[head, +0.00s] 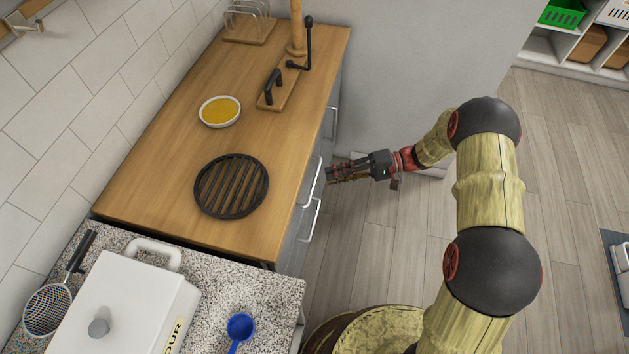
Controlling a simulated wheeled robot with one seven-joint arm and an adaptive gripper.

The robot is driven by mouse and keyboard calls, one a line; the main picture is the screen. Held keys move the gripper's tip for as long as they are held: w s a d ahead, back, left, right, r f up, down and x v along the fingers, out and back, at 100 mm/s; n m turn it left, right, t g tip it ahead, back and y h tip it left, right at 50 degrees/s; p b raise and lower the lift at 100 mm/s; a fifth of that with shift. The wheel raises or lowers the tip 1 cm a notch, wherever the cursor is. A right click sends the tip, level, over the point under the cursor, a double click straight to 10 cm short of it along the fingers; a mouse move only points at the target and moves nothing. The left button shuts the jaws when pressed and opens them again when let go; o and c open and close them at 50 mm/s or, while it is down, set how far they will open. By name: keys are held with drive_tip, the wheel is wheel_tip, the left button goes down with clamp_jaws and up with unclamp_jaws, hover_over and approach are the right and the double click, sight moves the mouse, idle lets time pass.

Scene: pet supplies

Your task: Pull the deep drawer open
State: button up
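The wooden-topped cabinet has grey drawer fronts (292,243) on its right side, seen steeply from above. Bar handles stick out from them: one near the middle (313,183), one lower and nearer (312,220), and one farther back (333,122). The fronts are strongly foreshortened, so I cannot tell which drawer is the deep one. No drawer is visibly pulled out. My gripper (332,174) is right of the fronts, beside the middle handle in the picture, with its fingers pointing left. I cannot tell whether it touches a handle or how far its fingers are apart.
On the wooden top are a round black grate (231,187), a bowl of yellow contents (220,111) and a board with a black-handled tool (273,88). The speckled counter in front holds a white flour bin (128,306) and a blue scoop (240,327).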

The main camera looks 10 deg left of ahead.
sight(314, 180)
drive_tip(key=b+x, duration=0.1)
drive_tip(key=x, duration=0.5)
drive_tip(key=shift+s+a, duration=0.1)
drive_tip(key=shift+a, duration=0.2)
drive_tip(key=shift+c, duration=0.8)
clamp_jaws()
